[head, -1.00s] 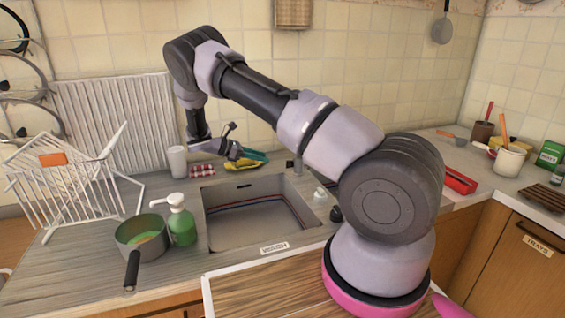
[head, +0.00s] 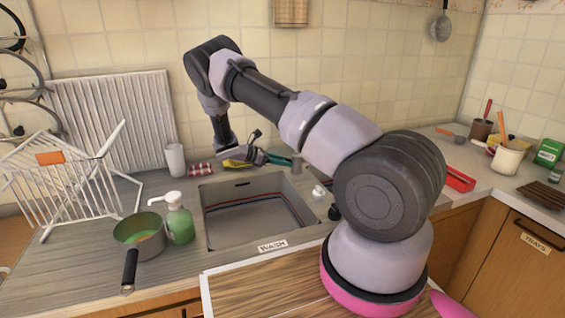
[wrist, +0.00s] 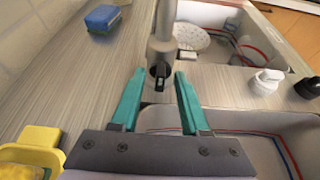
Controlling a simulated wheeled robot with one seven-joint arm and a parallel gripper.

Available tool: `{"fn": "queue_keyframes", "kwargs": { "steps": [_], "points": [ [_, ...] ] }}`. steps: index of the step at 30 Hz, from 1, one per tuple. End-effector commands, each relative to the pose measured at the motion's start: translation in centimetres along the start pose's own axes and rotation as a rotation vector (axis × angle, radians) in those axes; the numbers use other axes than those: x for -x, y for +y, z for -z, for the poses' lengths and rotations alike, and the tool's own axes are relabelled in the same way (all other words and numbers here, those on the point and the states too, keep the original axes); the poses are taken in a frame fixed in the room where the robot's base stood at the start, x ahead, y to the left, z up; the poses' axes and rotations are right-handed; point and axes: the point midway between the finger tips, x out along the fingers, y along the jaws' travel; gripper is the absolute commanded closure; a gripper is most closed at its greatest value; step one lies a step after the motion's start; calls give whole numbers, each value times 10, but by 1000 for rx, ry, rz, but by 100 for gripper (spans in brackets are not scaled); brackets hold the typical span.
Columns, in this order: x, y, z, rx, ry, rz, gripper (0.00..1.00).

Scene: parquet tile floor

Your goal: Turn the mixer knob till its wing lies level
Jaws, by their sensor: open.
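The grey metal mixer (head: 297,163) stands at the back edge of the sink, just right of my gripper (head: 277,159) in the head view. In the wrist view the mixer body (wrist: 163,45) rises ahead of my gripper (wrist: 159,76). Its small dark knob (wrist: 160,72) faces me between the teal fingertips. The knob's wing looks narrow and runs up and down in the wrist picture; its true tilt is hard to tell. My gripper is open, with one finger on each side of the knob and a visible gap. The knob is too small to make out in the head view.
The sink basin (head: 214,228) lies in front of the mixer. A blue sponge (wrist: 102,18) and a yellow holder (wrist: 40,138) lie left. A white cup (head: 175,160) stands behind.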

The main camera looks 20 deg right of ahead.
Motion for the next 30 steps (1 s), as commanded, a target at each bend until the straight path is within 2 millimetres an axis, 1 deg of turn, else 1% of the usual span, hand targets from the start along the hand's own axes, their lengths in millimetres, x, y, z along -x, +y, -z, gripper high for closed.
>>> {"fn": "queue_keyframes", "kwargs": {
  "steps": [4,5,6,8,9,16,20,26,30],
  "points": [
    [0,0,0,0,0,0,55],
    [0,0,0,0,0,0,58],
    [0,0,0,0,0,1,74],
    [0,0,0,0,0,1,97],
    [0,0,0,0,0,0,100],
    [0,0,0,-11,0,-5,100],
    [0,-1,0,-46,-1,-18,100],
    [0,-3,0,-154,-2,-64,100],
    [1,-4,0,-264,-2,-111,100]
  ]
}}
